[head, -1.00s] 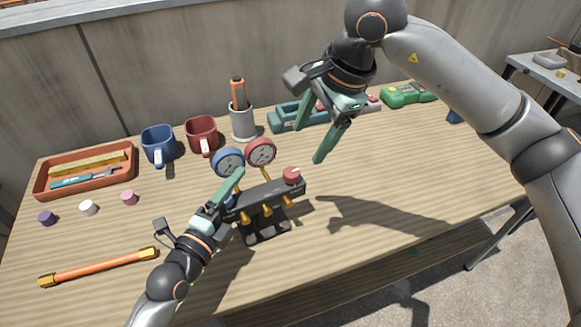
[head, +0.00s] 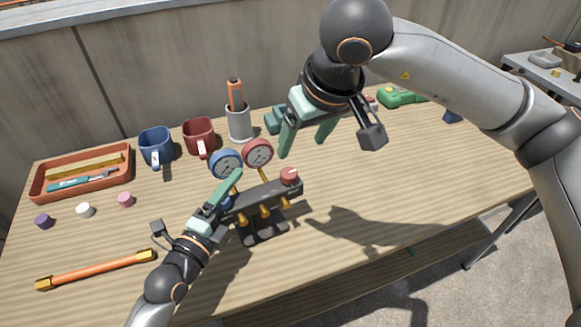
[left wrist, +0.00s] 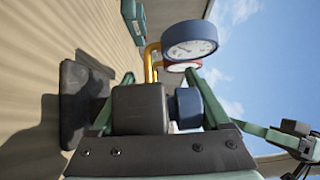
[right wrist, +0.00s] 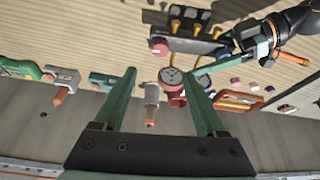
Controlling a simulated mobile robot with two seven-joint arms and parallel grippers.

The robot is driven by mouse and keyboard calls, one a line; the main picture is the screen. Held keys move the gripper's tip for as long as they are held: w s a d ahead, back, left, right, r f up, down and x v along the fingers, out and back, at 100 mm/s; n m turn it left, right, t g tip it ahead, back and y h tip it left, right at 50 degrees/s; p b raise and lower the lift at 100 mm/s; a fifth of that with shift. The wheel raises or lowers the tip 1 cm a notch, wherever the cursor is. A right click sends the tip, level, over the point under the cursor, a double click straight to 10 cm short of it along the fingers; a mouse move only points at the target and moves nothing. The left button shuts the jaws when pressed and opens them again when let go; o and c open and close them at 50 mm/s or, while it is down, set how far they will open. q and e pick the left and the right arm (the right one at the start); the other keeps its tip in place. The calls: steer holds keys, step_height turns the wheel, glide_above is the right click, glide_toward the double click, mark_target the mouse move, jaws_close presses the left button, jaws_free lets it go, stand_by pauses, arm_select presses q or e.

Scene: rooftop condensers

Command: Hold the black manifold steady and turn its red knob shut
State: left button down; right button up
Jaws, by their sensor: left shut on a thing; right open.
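The black manifold (head: 262,203) stands upright on the table on its black foot, with brass fittings along its front and a blue and a red gauge above. Its red knob (head: 289,177) is at the right end; it also shows in the right wrist view (right wrist: 158,46). A blue knob (left wrist: 188,107) is at the left end. My left gripper (head: 229,192) is shut on the manifold's left end, its fingers either side of the body and blue knob. My right gripper (head: 304,145) is open and empty, above and behind the red knob, not touching it.
A blue mug (head: 156,148), a red mug (head: 199,137) and a grey cup (head: 239,124) stand behind the manifold. An orange tray (head: 82,193) and an orange bar (head: 97,269) lie left. The table right of the manifold is clear.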

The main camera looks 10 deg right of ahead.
mark_target(289, 172)
steer(key=x, duration=1.1)
steer(key=shift+f, duration=0.3)
steer(key=shift+c, duration=0.2)
jaws_close()
